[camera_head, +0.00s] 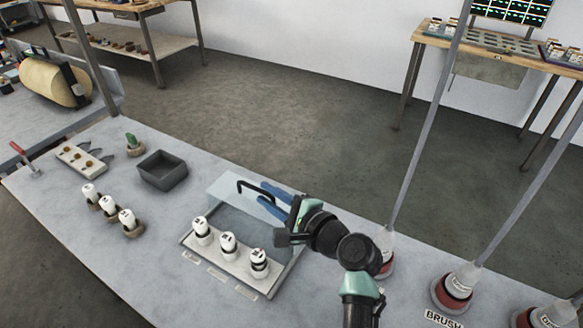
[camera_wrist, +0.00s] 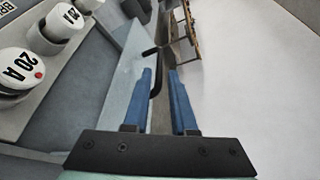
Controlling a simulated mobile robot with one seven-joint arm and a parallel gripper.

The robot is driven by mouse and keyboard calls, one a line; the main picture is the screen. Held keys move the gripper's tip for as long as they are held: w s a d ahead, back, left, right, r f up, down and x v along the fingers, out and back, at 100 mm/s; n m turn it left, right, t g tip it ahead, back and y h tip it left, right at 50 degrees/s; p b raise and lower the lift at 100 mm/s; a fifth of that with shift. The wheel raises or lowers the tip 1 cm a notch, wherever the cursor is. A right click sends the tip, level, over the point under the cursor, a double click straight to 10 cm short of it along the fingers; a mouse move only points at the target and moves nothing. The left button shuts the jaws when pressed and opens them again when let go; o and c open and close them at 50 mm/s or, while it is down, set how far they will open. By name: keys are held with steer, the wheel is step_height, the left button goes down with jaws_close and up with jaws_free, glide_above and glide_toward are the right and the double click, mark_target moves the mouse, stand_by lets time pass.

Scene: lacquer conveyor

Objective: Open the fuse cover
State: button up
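The fuse cover (camera_head: 226,187) is a clear, pale bluish pane at the far side of the fuse tray (camera_head: 215,268). It looks raised behind the fuses, but its exact tilt is hard to judge. It also shows in the wrist view (camera_wrist: 122,85). Its black handle (camera_head: 262,190) sticks out near my gripper (camera_head: 272,201). In the wrist view the handle (camera_wrist: 156,78) passes by the tip of the left blue finger and is partly hidden by it. My gripper (camera_wrist: 163,100) is open, with a gap between the fingers. Contact with the handle cannot be told.
White fuses (camera_head: 228,244) stand in the tray, clear of the pane. Red-based poles (camera_head: 456,287) stand at the right. The table's far edge is close behind the cover.

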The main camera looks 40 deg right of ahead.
steer(key=v, duration=0.8)
steer(key=shift+s, duration=0.3)
steer(key=shift+r, duration=0.1)
steer(key=w+a+r+n+t+p, duration=0.1)
steer(key=w+a+r+n, duration=0.25)
steer(key=r, duration=0.65)
steer(key=w+a+r+n+t+h+p, duration=0.1)
steer(key=w+a+r+n+t+p, duration=0.15)
steer(key=a+r+n, duration=0.45)
steer(key=w+a+r+n+t, duration=0.1)
steer(key=w+a+r+n, duration=0.15)
steer(key=r, duration=0.95)
steer(key=s+a+r+n+t+p, duration=0.1)
steer(key=s+a+r+n+t, duration=0.2)
steer(key=r, duration=0.9)
steer(key=s+a+r+n+t+p, duration=0.2)
steer(key=s+a+r+n+t, duration=0.2)
steer(key=s+a+r+n, duration=0.3)
steer(key=s+a+r, duration=0.2)
steer(key=a+r, duration=0.2)
steer(key=r, duration=0.2)
steer(key=shift+r+n, duration=0.15)
steer(key=shift+n, duration=0.25)
